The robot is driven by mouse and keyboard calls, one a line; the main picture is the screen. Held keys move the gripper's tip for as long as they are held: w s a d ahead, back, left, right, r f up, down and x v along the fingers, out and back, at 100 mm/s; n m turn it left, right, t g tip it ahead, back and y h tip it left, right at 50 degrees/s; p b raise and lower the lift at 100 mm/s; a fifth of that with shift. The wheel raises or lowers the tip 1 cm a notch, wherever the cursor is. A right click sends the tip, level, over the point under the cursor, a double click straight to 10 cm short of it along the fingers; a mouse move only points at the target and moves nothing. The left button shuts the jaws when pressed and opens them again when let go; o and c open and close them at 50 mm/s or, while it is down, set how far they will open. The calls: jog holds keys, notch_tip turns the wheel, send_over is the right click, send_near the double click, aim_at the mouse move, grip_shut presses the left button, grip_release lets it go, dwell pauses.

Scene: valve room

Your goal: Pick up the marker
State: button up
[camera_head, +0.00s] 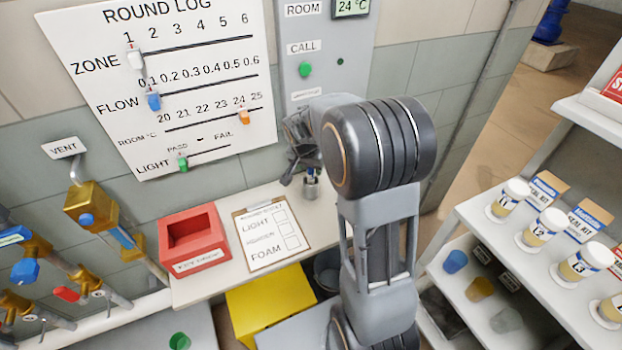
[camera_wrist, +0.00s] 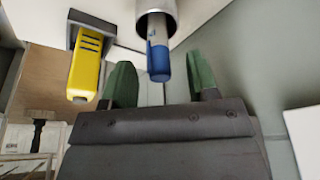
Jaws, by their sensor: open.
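The marker (camera_wrist: 158,55) is blue with a grey barrel end and sticks out of a metal cup (camera_wrist: 156,8) in the wrist view. In the head view the cup (camera_head: 311,188) stands on the white counter near the wall, and the marker is hard to make out behind my gripper. My gripper (camera_wrist: 163,78) is open, with one green finger on each side of the marker's line. The marker's tip shows between the fingers, and I cannot tell whether either finger touches it. In the head view my gripper (camera_head: 298,150) is just above the cup, partly hidden by my arm.
A yellow device (camera_wrist: 87,62) is close beside one finger in the wrist view. The clipboard (camera_head: 271,236) and red box (camera_head: 193,235) lie left of the cup on the counter. The wall board (camera_head: 160,85) is behind. Shelves with jars (camera_head: 510,200) stand at right.

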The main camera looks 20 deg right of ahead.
aim_at(312, 171)
jog(key=shift+x, duration=2.1)
jog(key=shift+d, duration=0.15)
jog(key=shift+c, duration=0.4)
grip_shut()
jog(key=shift+r+p, duration=0.2)
jog(key=shift+p, duration=0.1)
